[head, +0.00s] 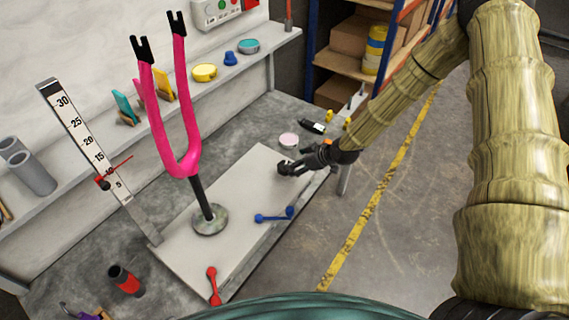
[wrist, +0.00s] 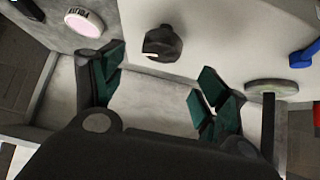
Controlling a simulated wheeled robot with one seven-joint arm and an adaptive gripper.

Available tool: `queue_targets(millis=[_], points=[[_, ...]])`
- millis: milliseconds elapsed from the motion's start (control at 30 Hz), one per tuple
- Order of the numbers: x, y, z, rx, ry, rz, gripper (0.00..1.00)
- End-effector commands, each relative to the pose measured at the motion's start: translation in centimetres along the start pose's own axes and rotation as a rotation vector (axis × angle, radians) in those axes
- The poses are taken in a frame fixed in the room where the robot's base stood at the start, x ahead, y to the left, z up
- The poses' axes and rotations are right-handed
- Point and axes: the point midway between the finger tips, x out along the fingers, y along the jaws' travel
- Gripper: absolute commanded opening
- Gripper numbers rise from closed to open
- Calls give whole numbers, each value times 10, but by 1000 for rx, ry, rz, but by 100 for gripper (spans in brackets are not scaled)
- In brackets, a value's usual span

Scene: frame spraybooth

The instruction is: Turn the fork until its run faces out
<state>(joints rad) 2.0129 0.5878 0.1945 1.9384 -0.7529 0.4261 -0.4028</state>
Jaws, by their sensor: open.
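The pink fork (head: 175,120) stands upright on a dark post with a round metal base (head: 210,220) on the white board. Its two legs point up and end in black tips. I cannot make out a run on the side facing me. My gripper (head: 292,166) is low over the board's right end, apart from the fork. In the wrist view my gripper (wrist: 160,85) is open and empty. A black knob (wrist: 162,42) on the white board lies just beyond the gap between its fingers. The fork's base (wrist: 272,89) shows at the right there.
A blue tool (head: 274,215) and a red tool (head: 213,286) lie on the board (head: 180,260). A pink-topped polish tin (head: 289,140) is behind the gripper. A ruler gauge with a red pointer (head: 103,182) stands left of the fork. A red-black cylinder (head: 126,281) lies front left.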

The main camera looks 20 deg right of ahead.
Motion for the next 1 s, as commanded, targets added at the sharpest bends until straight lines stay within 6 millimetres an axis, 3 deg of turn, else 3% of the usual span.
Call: queue_targets(millis=[600, 1000], points=[[70, 0, 0, 0, -1, 0, 73], [86, 0, 0, 1, 0, 0, 73]])
